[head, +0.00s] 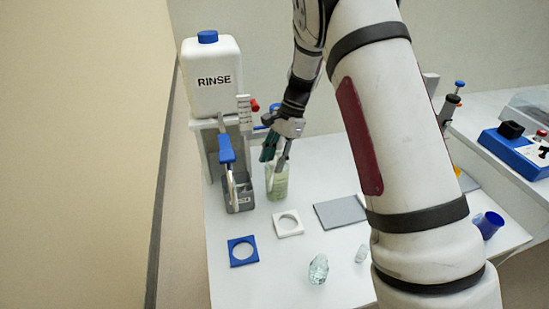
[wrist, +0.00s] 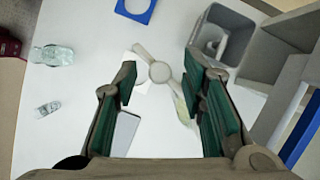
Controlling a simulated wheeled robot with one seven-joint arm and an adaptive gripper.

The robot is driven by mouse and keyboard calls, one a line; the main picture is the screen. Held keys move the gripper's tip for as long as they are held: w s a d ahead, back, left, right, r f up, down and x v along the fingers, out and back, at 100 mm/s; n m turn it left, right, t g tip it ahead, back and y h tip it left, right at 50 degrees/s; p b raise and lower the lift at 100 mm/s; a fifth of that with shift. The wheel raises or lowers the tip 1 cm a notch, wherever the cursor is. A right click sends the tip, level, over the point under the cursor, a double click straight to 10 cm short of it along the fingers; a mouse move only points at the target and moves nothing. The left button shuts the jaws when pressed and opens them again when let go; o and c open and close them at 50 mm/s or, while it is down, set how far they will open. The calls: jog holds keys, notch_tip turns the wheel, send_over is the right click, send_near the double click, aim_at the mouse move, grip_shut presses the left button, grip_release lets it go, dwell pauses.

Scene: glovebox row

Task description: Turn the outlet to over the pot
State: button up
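In the wrist view a pale grey piece with a round hub and two slim arms (wrist: 160,72), seemingly the outlet, shows between my fingers. One arm points up-left, away from the grey pot; the other runs down-right. My gripper (wrist: 160,65) is open, its green-padded fingers on either side with gaps; contact is not visible. The square grey pot (wrist: 240,24) lies to the upper right. In the head view the pot (head: 240,205) stands below the rinse tank, and my gripper (head: 277,152) is over a pale green translucent bottle (head: 278,188), whose top my fingers hide.
The white RINSE tank (head: 211,75) sits on a stand at left; a blue-handled tool (head: 226,150) stands at the pot. A blue frame (head: 243,251), white frame (head: 288,223), grey plate (head: 341,212) and clear glass pieces (head: 318,268) lie in front. A blue cup (head: 488,225) is at right.

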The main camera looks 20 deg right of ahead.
grip_shut()
